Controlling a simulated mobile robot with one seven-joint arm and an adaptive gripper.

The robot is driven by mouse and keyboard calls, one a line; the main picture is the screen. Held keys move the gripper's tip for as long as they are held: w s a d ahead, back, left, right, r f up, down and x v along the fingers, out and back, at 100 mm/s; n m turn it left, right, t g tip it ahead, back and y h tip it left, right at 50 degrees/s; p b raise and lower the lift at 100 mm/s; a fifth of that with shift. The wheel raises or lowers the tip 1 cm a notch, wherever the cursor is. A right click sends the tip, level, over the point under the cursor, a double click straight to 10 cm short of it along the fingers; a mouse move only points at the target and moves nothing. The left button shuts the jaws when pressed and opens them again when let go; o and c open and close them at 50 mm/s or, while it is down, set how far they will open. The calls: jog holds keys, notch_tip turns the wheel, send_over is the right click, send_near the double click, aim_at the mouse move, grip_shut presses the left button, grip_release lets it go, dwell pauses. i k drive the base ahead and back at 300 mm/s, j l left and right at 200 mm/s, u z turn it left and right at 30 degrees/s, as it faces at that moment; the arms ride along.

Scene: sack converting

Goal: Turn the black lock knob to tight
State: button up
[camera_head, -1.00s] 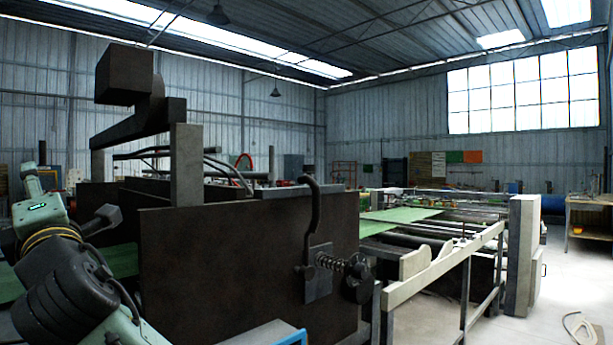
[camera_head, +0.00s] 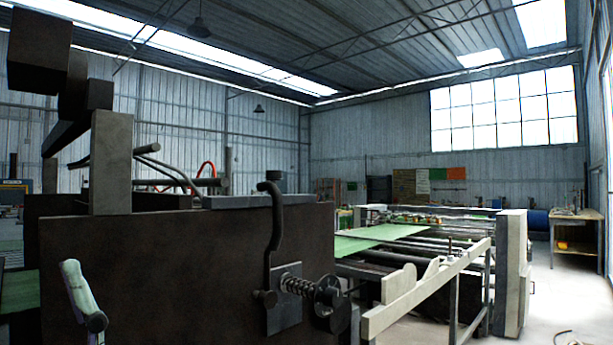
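A round black knob (camera_head: 331,306) sits at the end of a coil spring (camera_head: 298,286) on the machine's dark brown side panel (camera_head: 150,275). The spring comes out of a small grey plate (camera_head: 285,310). A black bent crank handle (camera_head: 273,235) rises just left of the spring and over the panel's top edge. I cannot read any mark showing how tight the knob is. Part of my arm, pale green with a dark cap, shows at lower left, well left of the knob. My gripper is not in view.
A pale rail (camera_head: 425,290) and a grey post (camera_head: 510,270) stand right of the knob. Green sheet material (camera_head: 380,236) lies on the rollers behind. Open floor and a workbench (camera_head: 577,222) are at far right. A dark block (camera_head: 40,50) overhangs at upper left.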

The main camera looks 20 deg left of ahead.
aim_at(269, 174)
jog(key=i+l+z, duration=0.1)
jog(key=i+z, duration=0.3)
jog(key=i, duration=0.8)
